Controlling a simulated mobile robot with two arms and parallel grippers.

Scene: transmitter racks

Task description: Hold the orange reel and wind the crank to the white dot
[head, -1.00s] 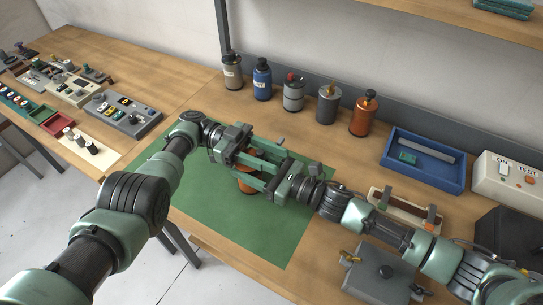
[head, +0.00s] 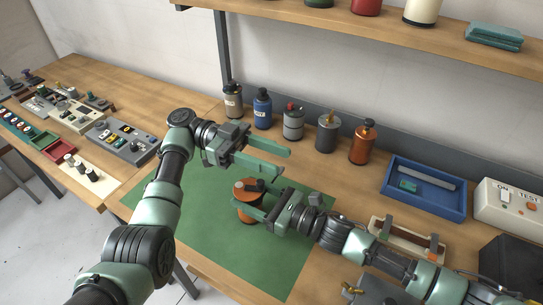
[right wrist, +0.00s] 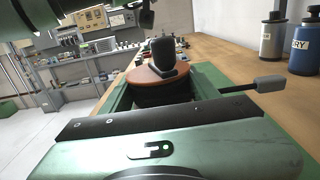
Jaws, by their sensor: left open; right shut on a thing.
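The orange reel (head: 248,218) stands on the green mat (head: 205,240), with an orange top, a dark middle and an orange base. In the right wrist view its orange disc (right wrist: 153,77) carries an upright black piece (right wrist: 164,58). My right gripper (head: 247,197) is shut on the reel from the right. A grey-tipped lever (right wrist: 271,82) sticks out at the right in the wrist view; I cannot tell if it belongs to the crank. My left gripper (head: 284,162) is open and empty, behind and above the reel.
Several bottles (head: 293,122) stand along the back wall. A blue tray (head: 425,205) and a white ON/TEST box (head: 507,203) are at the right. Switch panels (head: 122,140) stand on the left bench. The mat's front part is clear.

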